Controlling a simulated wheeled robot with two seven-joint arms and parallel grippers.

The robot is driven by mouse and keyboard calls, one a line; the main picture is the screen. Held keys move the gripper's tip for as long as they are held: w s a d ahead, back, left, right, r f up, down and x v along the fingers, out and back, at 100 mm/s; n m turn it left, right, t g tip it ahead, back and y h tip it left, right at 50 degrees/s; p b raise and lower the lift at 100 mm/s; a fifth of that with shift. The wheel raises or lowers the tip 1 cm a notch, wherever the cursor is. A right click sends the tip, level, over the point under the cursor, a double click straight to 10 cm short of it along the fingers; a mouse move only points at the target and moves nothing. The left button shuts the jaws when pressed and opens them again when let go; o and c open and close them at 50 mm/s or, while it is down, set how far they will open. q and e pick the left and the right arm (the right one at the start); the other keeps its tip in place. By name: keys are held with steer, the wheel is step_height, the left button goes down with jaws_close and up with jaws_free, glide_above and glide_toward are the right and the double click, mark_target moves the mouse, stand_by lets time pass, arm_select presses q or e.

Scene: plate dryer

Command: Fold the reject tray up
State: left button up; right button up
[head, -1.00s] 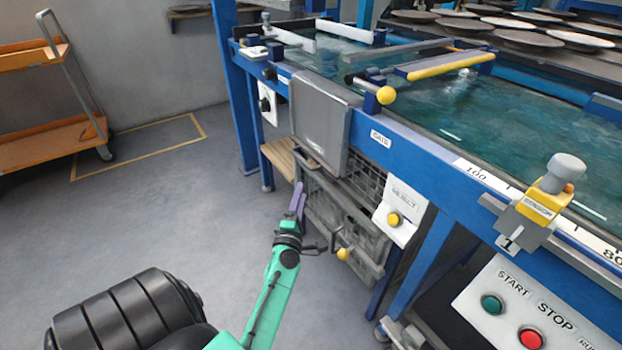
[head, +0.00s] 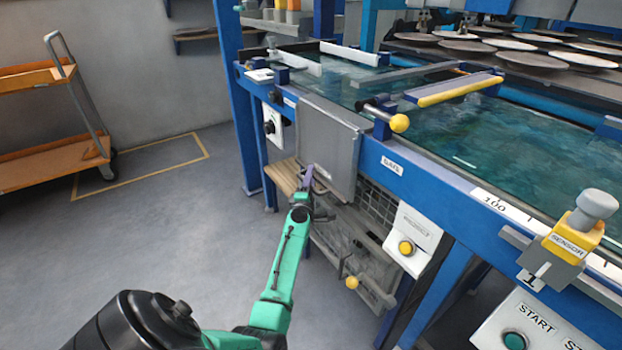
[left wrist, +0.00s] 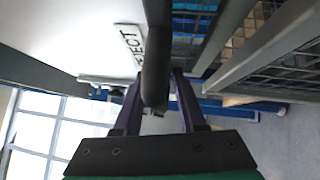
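The reject tray appears to be the flat grey panel (head: 328,148) hanging upright on the blue frame's side in the head view. My left gripper (head: 308,176) is at its lower edge, with purple fingers pointing up. In the left wrist view a dark rounded bar (left wrist: 156,60) runs between the two spread fingers (left wrist: 158,88); whether they touch it is unclear. A pale surface (left wrist: 60,30) with the partly hidden word REJECT is to the left there. My right gripper is not in view.
Wire baskets (head: 345,235) with a yellow knob (head: 352,282) hang below the panel. A white button box (head: 412,240) is right of them. An orange cart (head: 50,150) stands far left, with open floor between.

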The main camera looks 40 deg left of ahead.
arm_select(q)
jaws_close()
